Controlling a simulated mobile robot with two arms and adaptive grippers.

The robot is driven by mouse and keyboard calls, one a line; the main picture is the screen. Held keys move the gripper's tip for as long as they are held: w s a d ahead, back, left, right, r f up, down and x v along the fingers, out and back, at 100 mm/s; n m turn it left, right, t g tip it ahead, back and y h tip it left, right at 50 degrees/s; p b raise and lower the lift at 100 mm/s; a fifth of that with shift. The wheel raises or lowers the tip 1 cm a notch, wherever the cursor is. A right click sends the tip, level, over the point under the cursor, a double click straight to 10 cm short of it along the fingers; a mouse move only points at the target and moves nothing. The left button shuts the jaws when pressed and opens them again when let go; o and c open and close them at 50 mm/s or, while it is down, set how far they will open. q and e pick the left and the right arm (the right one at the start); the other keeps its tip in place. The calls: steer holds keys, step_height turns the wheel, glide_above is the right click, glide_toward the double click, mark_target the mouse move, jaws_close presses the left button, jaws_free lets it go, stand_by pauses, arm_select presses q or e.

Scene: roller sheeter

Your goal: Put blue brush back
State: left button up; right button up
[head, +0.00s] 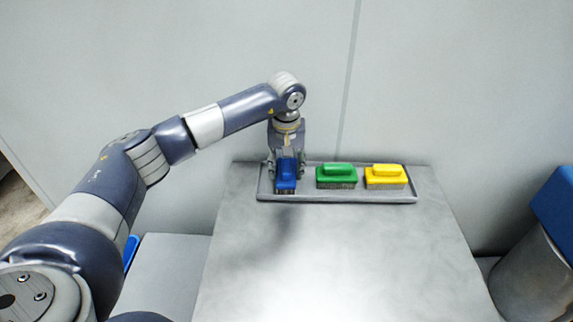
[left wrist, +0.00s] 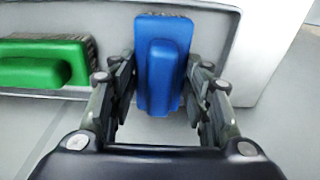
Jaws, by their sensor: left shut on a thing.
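The blue brush (head: 286,176) is at the left end of a grey tray (head: 400,199) on the table. It also shows in the left wrist view (left wrist: 163,60), between the fingers. My left gripper (head: 286,165) is shut on the blue brush from above. The brush is turned lengthwise toward the front of the table, unlike the other brushes. I cannot tell whether its bristles touch the tray floor. My right gripper is in neither view.
A green brush (head: 336,176) and a yellow brush (head: 386,177) sit in the tray to the right of the blue one. The table top (head: 340,260) in front is clear. A wall stands close behind. A metal cylinder with a blue top (head: 540,270) is at the right.

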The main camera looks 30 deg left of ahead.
mark_target(287, 167)
arm_select(q)
steer(key=shift+f, duration=0.2)
steer(key=o, duration=1)
steer(key=shift+o, duration=0.2)
steer(key=shift+r, duration=0.1)
steer(key=shift+r, duration=0.5)
step_height(287, 167, up, 11)
steer(key=s+b, duration=0.1)
steer(key=b, duration=0.1)
steer(key=shift+s+d+b, duration=0.2)
steer(key=shift+d+b, duration=0.15)
steer(key=shift+r, duration=0.1)
